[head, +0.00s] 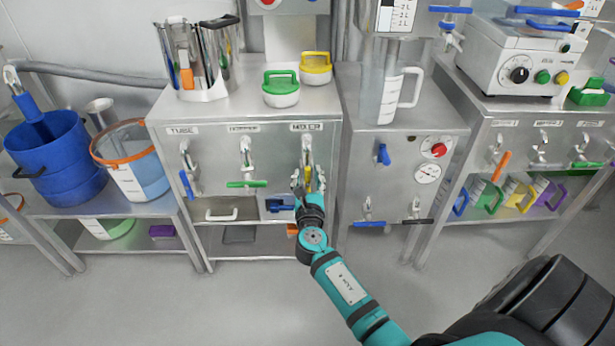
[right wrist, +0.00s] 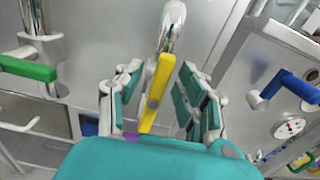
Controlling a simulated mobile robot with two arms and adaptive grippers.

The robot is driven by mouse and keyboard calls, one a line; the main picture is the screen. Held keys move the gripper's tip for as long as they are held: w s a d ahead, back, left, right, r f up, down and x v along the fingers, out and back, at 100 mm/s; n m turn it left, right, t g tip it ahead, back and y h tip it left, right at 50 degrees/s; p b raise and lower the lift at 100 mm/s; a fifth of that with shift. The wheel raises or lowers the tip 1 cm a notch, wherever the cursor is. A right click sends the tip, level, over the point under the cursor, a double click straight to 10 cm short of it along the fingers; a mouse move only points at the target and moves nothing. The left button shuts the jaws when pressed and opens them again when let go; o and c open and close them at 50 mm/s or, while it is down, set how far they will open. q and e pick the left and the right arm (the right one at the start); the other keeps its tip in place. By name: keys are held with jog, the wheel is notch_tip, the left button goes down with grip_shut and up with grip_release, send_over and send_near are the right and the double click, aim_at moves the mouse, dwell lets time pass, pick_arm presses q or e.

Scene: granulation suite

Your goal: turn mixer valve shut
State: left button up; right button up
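The mixer valve has a yellow lever handle (right wrist: 157,88) below a chrome tap (head: 307,150) under the MIXER label (head: 306,127), at the right of the steel cabinet front. In the right wrist view the handle runs nearly upright, slightly tilted, in line with the tap. My right gripper (head: 309,184) is at the handle; it also shows in the right wrist view (right wrist: 160,100). Its fingers are spread, one on each side of the handle, with visible gaps. In the head view the gripper hides most of the handle. My left gripper is not in view.
Left of it, the green valve handle (head: 246,184) lies crosswise and the blue one (head: 187,185) hangs down. Close on the right, another cabinet carries a blue lever (head: 383,154) and a gauge (head: 428,173). Green (head: 281,88) and yellow (head: 316,66) handled lids sit on top.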

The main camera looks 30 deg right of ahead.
jog(key=shift+w+d, duration=0.2)
jog(key=shift+w, duration=0.15)
jog(key=shift+c, duration=0.3)
